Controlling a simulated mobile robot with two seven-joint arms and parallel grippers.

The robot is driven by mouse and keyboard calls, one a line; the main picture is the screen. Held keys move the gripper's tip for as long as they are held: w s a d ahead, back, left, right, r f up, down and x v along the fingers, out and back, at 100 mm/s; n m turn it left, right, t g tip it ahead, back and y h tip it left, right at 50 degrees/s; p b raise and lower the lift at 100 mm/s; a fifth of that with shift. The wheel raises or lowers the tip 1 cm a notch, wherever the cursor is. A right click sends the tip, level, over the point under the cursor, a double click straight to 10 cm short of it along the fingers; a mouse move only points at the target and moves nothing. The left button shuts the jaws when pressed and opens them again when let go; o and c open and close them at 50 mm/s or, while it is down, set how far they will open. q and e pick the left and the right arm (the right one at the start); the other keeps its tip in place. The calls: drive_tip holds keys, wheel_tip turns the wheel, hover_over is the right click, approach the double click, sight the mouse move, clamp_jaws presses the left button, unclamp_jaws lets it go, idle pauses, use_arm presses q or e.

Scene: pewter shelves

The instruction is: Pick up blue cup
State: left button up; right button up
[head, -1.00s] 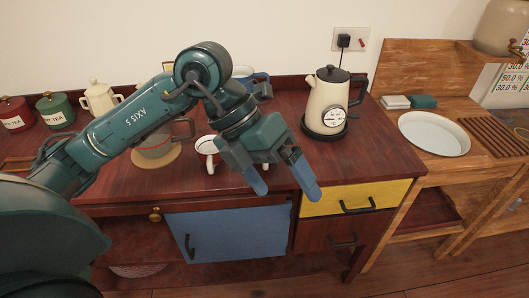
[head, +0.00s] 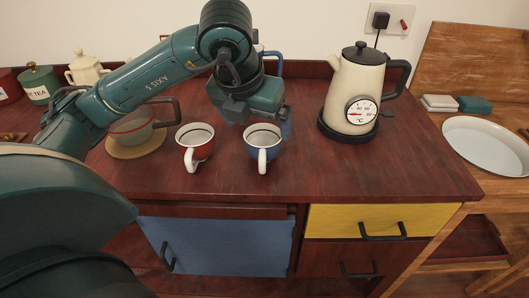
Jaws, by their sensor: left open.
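The blue cup (head: 251,149), with a white inside, dark rim line and white handle facing me, stands upright on the dark red wooden counter. My left gripper (head: 260,120) is in the head view, just behind and above the blue cup, pointing down. It is open, with one blue-tipped finger showing at its right side; the other finger is hard to make out. I cannot tell whether it touches the cup. My right gripper is not in view.
A red cup (head: 203,152) stands close to the left of the blue cup. A cream kettle (head: 354,92) stands to the right on a dark base. A pot (head: 132,127) sits on a round mat at left. The counter's front strip is clear.

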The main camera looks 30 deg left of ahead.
sight(262, 144)
use_arm(q)
drive_tip(key=x, duration=0.8)
drive_tip(key=shift+a+f, duration=0.15)
drive_tip(key=shift+f, duration=0.2)
drive_tip(key=shift+c, duration=0.3)
drive_tip(key=c, duration=1.1)
